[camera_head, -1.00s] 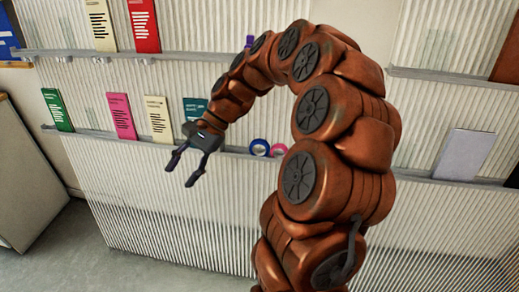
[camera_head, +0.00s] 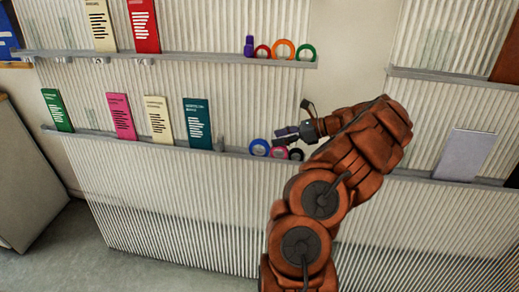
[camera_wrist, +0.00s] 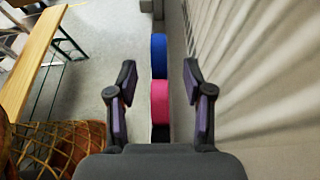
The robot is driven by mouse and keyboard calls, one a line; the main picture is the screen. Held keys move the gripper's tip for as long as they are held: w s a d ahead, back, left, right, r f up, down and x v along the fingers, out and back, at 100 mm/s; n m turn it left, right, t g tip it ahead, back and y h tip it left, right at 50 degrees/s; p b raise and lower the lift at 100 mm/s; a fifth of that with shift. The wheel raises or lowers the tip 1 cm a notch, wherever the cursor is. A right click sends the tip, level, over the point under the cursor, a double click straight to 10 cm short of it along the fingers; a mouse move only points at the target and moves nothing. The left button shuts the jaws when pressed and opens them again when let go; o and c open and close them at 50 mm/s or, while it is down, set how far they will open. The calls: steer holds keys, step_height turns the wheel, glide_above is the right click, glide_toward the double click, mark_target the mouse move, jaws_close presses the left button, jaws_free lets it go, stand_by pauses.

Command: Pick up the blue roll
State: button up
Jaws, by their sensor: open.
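The blue roll (camera_head: 259,148) stands on the lower ledge, at the left end of a short row of rolls. In the wrist view the blue roll (camera_wrist: 159,56) shows edge-on, ahead of my fingertips and between their lines. A pink roll (camera_head: 280,152) stands right beside it and also shows in the wrist view (camera_wrist: 159,100), between my open fingers. A dark roll (camera_head: 296,154) is at the row's right end, partly hidden by my gripper. My gripper (camera_head: 290,121) is open and empty, just above the row and pointing left. In the wrist view my fingers (camera_wrist: 158,88) are spread on both sides of the row.
A teal booklet (camera_head: 198,124) stands left of the blue roll on the lower ledge (camera_head: 225,154). The upper ledge (camera_head: 230,58) holds a purple item (camera_head: 249,46) and several rolls above my gripper. The ribbed wall panel (camera_wrist: 245,70) is close on the right in the wrist view.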

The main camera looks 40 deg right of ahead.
mark_target(261, 141)
steer(key=x, duration=0.2)
steer(key=p+x, duration=0.1)
steer(key=x, duration=0.1)
steer(key=p+x, duration=0.1)
steer(key=x, duration=0.2)
steer(key=shift+a+r, duration=0.15)
steer(key=shift+r, duration=0.2)
steer(key=shift+w+a+f, duration=0.1)
steer(key=shift+w+f, duration=0.1)
steer(key=shift+w, duration=0.05)
jaws_close()
